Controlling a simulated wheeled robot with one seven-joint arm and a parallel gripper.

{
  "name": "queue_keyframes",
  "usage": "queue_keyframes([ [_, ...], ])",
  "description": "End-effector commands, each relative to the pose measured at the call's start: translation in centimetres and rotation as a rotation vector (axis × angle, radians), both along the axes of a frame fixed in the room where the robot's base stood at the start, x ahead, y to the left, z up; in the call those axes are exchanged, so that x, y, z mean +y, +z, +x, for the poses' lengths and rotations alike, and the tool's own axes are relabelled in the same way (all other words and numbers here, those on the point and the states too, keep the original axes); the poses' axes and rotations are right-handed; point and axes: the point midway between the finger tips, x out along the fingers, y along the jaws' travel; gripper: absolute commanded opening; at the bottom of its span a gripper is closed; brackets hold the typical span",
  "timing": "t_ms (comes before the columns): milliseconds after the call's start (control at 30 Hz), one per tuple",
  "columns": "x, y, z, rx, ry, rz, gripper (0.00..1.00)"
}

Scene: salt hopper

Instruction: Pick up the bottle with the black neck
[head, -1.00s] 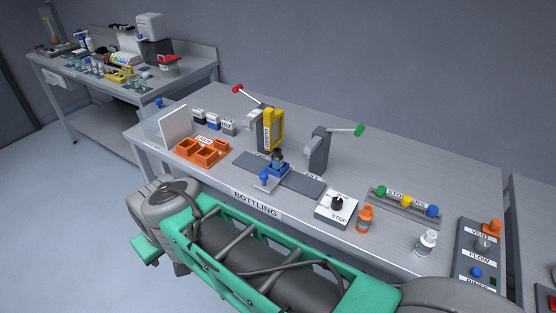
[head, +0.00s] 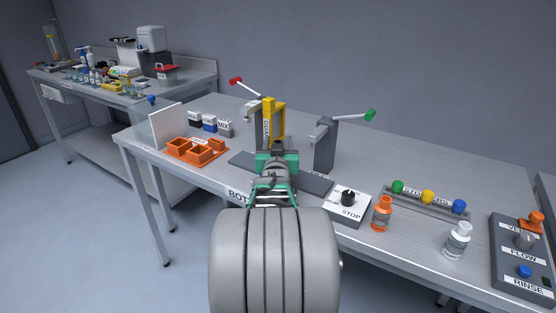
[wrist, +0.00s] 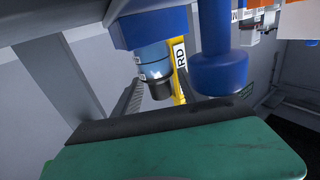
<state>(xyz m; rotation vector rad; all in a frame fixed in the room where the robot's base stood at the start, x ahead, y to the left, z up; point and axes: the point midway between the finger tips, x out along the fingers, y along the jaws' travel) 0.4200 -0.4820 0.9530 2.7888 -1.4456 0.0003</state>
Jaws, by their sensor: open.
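The bottle with the black neck shows in the wrist view (wrist: 156,72), upside down in the picture. It has a clear bluish body and stands in a blue holder (wrist: 150,28). A blue knob (wrist: 222,70) is beside it. In the head view my arm and green gripper (head: 277,160) cover most of the bottle and holder; a dark piece just beyond the gripper seems to be the neck (head: 276,145). My gripper is open and empty. One green finger with a dark pad fills the bottom of the wrist view, apart from the bottle.
A yellow station (head: 273,120) and a grey post with a green-tipped lever (head: 325,145) stand behind. An orange tray (head: 181,155) is left. A dial box (head: 346,205), orange bottle (head: 381,213), white bottle (head: 457,240) and stopper rack (head: 426,203) are right.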

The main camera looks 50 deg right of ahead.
Motion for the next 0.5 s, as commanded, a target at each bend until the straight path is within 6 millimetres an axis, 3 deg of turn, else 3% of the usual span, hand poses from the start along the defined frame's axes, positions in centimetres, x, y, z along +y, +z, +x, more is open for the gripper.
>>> queue_keyframes([
  [300, -0.82, 0.0, 0.66, 0.0, 0.001, 0.0, 0.49],
  [500, -0.8, 0.0, 0.66, 0.001, 0.002, 0.001, 0.32],
])
